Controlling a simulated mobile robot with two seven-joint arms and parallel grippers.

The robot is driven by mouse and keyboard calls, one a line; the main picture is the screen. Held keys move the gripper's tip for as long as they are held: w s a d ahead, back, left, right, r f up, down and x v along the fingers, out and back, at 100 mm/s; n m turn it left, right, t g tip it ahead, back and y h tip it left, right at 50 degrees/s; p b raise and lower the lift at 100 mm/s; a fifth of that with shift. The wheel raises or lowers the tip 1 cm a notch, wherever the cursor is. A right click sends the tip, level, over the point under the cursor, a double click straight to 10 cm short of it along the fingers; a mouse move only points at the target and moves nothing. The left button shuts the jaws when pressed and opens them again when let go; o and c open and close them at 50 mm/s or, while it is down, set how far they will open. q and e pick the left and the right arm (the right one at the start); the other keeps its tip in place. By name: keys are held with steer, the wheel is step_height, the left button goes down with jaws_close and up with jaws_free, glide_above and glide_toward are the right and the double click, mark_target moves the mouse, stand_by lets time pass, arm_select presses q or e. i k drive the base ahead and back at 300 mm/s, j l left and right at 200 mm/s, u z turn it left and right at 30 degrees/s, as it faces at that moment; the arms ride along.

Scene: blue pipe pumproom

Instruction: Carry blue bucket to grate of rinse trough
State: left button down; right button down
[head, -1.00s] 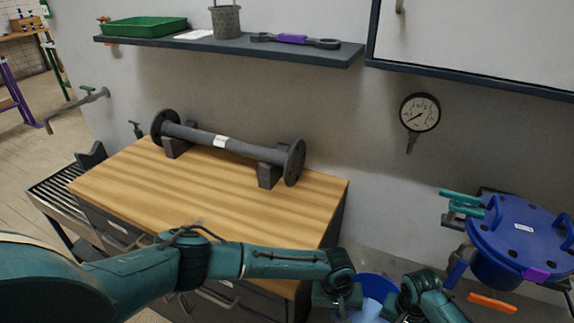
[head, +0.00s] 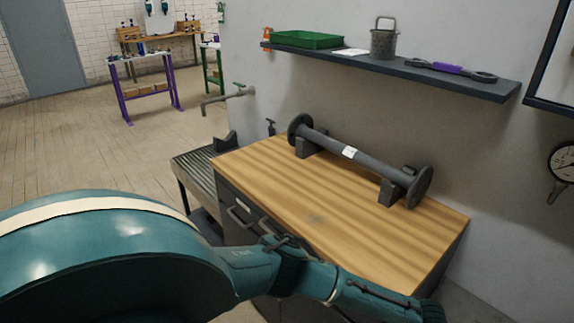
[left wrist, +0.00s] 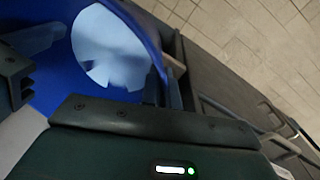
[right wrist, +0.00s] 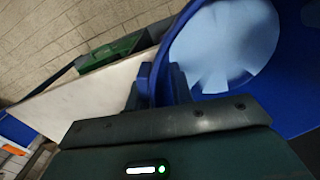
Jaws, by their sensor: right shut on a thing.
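The blue bucket (left wrist: 62,88) shows close up in the left wrist view and again in the right wrist view (right wrist: 291,100). A pale round surface shows inside it. My right gripper (right wrist: 160,88) is shut on the bucket at its rim. My left gripper (left wrist: 166,88) has its fingers at the bucket's opposite rim; whether they are closed on it is unclear. In the head view, the bucket and both grippers are out of frame. The rinse trough with its slatted grate (head: 197,172) stands at the bench's left end, below a wall tap (head: 235,92).
The wooden workbench (head: 300,205) carries a flanged pipe (head: 352,154) on blocks. A wall shelf (head: 395,72) holds a green tray (head: 306,39), a mesh basket (head: 383,40) and a purple-handled wrench (head: 450,70). Open tiled floor (head: 85,155) lies left of the trough.

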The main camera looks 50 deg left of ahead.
mark_target(206, 164)
steer(key=k, duration=0.45)
steer(key=k+u, duration=0.15)
steer(key=u, duration=2.15)
steer(key=i+u, duration=0.1)
steer(key=u, duration=0.6)
steer(key=i+l, duration=0.15)
steer(key=i, duration=0.35)
steer(key=i+l, duration=0.2)
steer(key=i, duration=0.3)
steer(key=i+l, duration=0.15)
steer(key=i, duration=0.35)
steer(key=i+l, duration=0.15)
steer(key=i, duration=0.35)
